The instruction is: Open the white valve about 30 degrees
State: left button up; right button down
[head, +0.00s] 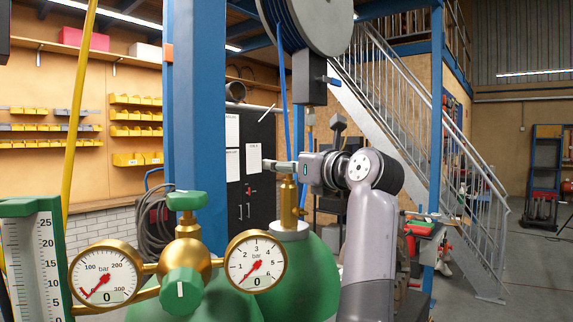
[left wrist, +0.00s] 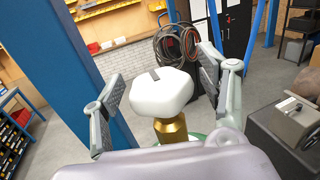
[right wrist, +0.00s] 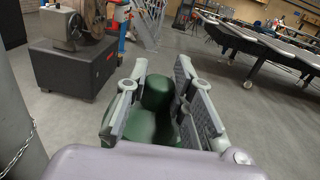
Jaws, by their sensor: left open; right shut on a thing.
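The white valve (left wrist: 162,95) is a rounded white knob with a dark mark on top, on a brass neck (left wrist: 172,131), in the left wrist view. My left gripper (left wrist: 163,75) is open, with one finger on each side of the knob and visible gaps to both. In the head view my left gripper (head: 276,165) is at the top of a brass fitting (head: 289,203) on a green cylinder (head: 308,270); the knob cannot be made out there. My right gripper (right wrist: 158,95) is shut on a dark green thing (right wrist: 157,92), seen only in the right wrist view.
A brass regulator with a green knob (head: 180,290) and two gauges, (head: 104,276) and (head: 256,261), stands close in front, both needles low. A blue post (head: 200,100) rises behind it. A hose reel (head: 310,25) hangs above. A grey machine (left wrist: 290,120) stands right of the valve.

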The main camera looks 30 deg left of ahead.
pick_arm(q)
jog(key=shift+c, duration=0.5)
jog(key=c, duration=1.1)
pick_arm(e)
jog(key=shift+r, duration=0.1)
pick_arm(q)
jog(key=n+g+p, duration=0.1)
jog(key=g+p, duration=0.1)
jog(key=n+g+y+p, duration=0.1)
jog(key=g+p, duration=0.1)
jog(key=n+g+p, duration=0.2)
jog(key=shift+r+p, duration=0.35)
jog(key=shift+r, duration=0.05)
pick_arm(e)
notch_tip(320, 180, up, 7)
jog(key=shift+f, duration=0.2)
pick_arm(q)
jog(key=shift+f+n+g+p, duration=0.3)
jog(key=shift+n+g+p, duration=0.3)
jog(key=shift+g, duration=0.4)
pick_arm(e)
jog(key=shift+r, duration=0.55)
pick_arm(q)
jog(key=shift+f, duration=0.1)
jog(key=o, duration=1.2)
